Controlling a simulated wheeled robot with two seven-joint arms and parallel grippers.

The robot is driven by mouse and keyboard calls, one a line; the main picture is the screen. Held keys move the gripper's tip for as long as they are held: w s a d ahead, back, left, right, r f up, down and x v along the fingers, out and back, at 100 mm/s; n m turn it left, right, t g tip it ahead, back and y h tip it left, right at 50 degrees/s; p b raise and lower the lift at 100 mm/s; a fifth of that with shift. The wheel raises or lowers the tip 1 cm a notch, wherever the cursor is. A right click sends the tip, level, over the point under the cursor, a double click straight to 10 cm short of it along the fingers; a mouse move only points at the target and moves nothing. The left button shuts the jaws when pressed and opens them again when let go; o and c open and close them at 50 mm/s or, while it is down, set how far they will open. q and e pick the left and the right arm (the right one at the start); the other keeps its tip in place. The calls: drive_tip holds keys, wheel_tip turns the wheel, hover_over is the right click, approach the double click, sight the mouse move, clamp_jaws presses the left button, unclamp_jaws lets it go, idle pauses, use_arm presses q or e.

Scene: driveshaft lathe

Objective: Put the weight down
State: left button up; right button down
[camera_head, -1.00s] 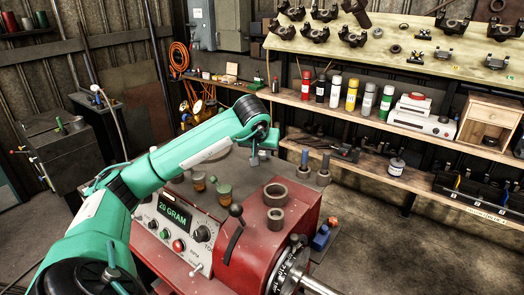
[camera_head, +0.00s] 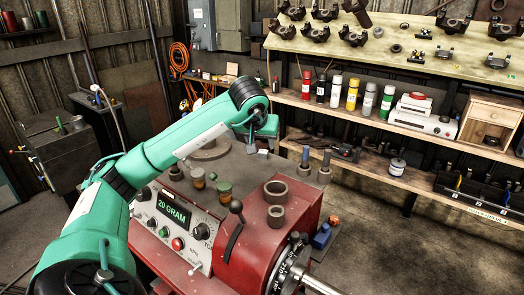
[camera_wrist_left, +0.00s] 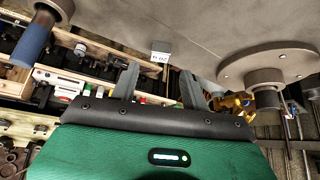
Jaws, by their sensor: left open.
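The weight is a small pale grey block (camera_head: 262,152) standing on the grey top of the red machine. In the left wrist view the weight (camera_wrist_left: 161,51) shows dark lettering on its face and appears beyond the gap between the fingertips. My left gripper (camera_head: 251,146) is open and close beside the weight, with nothing held. Its two grey fingers (camera_wrist_left: 160,78) are spread apart in the left wrist view, clear of the block. My right gripper is in neither view.
Shelves with bottles (camera_head: 352,94) are behind.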

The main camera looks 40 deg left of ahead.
use_arm(q)
drive_tip(key=b+v, duration=0.1)
drive_tip(key=v, duration=0.6)
drive_tip(key=shift+s+r, duration=0.1)
idle(0.4)
